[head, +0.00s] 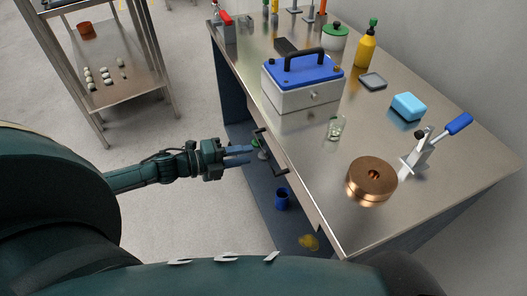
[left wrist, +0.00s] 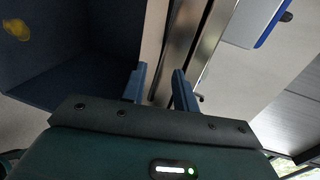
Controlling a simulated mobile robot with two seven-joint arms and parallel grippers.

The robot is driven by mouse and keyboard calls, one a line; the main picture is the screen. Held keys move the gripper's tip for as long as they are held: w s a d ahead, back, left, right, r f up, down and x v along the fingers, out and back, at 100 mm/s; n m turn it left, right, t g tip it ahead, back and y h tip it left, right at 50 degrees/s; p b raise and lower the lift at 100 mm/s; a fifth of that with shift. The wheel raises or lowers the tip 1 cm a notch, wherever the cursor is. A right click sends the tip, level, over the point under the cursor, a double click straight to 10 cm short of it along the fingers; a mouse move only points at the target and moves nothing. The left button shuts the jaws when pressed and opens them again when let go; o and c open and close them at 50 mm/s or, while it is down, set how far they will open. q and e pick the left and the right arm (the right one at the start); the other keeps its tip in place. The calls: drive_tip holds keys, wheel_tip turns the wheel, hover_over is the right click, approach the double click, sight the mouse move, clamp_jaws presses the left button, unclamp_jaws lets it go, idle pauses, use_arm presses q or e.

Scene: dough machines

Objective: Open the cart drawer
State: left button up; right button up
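The workbench-like cart has a beige drawer front (head: 308,205) under its steel top. Dark bar handles (head: 273,169) stick out along this front, near my left gripper (head: 240,155). The drawers look closed, with no opened interior showing. My left gripper reaches in from the left, its blue fingers pointing at the handles, and looks a little short of them. In the left wrist view the gripper (left wrist: 159,70) has its two fingers apart, with the pale front and metal edge (left wrist: 181,35) beyond them. I see nothing held, and cannot tell whether a finger touches a handle. My right gripper is not in view.
The steel top (head: 300,150) holds a blue-lidded box (head: 300,95), a copper weight (head: 371,181), a glass (head: 336,127) and a lever press (head: 420,155). A blue cup (head: 282,199) stands on the lower shelf. A steel rack (head: 125,80) stands left; floor between is clear.

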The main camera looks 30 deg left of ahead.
sight(263, 151)
use_arm(q)
drive_tip(key=x, duration=0.6)
drive_tip(key=shift+w+d+f, duration=0.1)
clamp_jaws()
idle(0.4)
